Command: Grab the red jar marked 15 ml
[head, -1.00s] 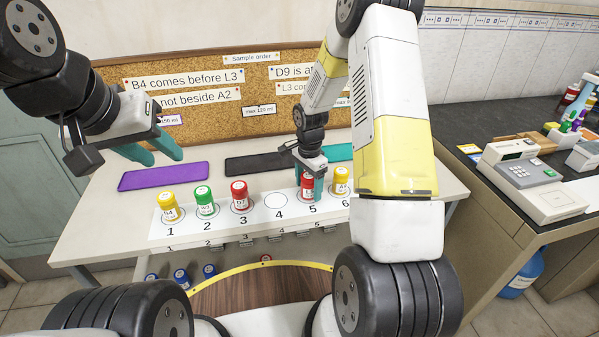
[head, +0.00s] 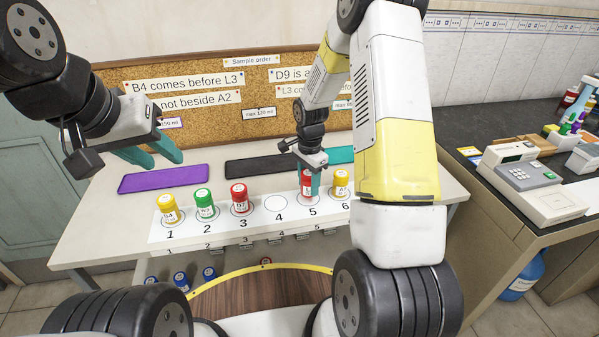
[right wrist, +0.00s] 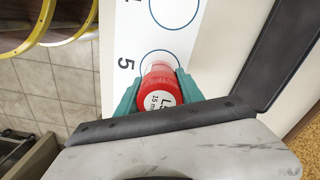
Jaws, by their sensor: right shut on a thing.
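The red jar (head: 306,186) is at spot 5 of the white numbered strip (head: 278,232). In the right wrist view its red lid (right wrist: 160,88) carries a white label reading "15 ml". My right gripper (head: 312,184) has its teal fingers on both sides of this jar and is shut on it. One finger partly hides the jar in the head view. My left gripper (head: 166,152) is open and empty above the purple mat, its teal fingers apart. Another red jar (head: 240,196) stands on spot 3.
A yellow jar (head: 168,208) stands on spot 1, a green jar (head: 204,202) on spot 2, and a yellow jar (head: 341,184) on spot 6, close beside the held jar. Spot 4 (head: 276,203) is empty. Purple (head: 163,178), black and teal mats lie behind. A pinboard (head: 205,65) stands at the back.

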